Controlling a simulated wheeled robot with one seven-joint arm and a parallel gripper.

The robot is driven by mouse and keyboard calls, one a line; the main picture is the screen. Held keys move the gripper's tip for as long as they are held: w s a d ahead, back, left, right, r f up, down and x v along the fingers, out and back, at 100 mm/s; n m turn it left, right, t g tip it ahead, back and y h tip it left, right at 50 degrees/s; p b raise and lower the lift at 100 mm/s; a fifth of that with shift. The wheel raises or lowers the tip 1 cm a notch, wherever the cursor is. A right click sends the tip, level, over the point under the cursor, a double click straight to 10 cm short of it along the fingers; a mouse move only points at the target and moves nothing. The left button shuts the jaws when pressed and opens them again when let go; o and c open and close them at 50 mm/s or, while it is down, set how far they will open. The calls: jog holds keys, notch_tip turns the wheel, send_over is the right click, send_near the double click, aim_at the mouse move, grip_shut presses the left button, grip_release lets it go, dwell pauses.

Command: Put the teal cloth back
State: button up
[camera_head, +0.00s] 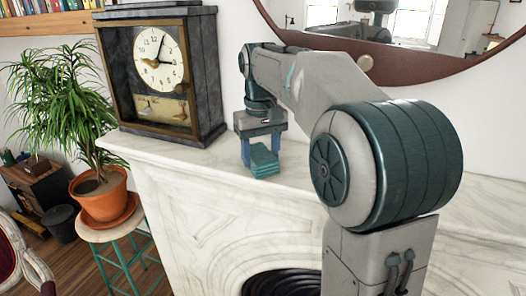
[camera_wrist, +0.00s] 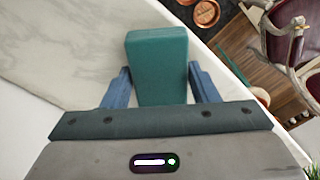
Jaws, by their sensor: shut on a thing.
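The teal cloth (camera_head: 264,161) is a folded, block-like stack at the marble mantel, right of the clock. My gripper (camera_head: 260,150) points down over it with its blue fingers on either side. In the wrist view the teal cloth (camera_wrist: 158,68) lies between the two fingers of my gripper (camera_wrist: 160,85), which is shut on it. I cannot tell whether the cloth's underside touches the mantel.
The white marble mantel (camera_head: 205,165) is bare around the cloth. A dark mantel clock (camera_head: 160,70) stands to the left. A round mirror (camera_head: 400,60) hangs behind my arm. A potted plant (camera_head: 100,195) stands on a teal stool at the left.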

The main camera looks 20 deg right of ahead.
aim_at(261, 155)
jog(key=o, duration=0.9)
jog(key=shift+f, duration=0.1)
notch_tip(261, 155, up, 12)
jog(key=shift+r, duration=0.15)
jog(key=s+f+t, duration=0.1)
jog(key=s+f, duration=0.5)
jog(key=f, duration=0.1)
jog(key=s+f+m+t, duration=0.1)
jog(key=s+f, duration=0.6)
jog(key=f, duration=0.1)
jog(key=s+f+t, duration=0.2)
jog(key=s+f, duration=0.5)
jog(key=f, duration=0.1)
jog(key=shift+s+f+m, duration=0.1)
jog(key=shift+s+m, duration=0.1)
jog(key=shift+m, duration=0.2)
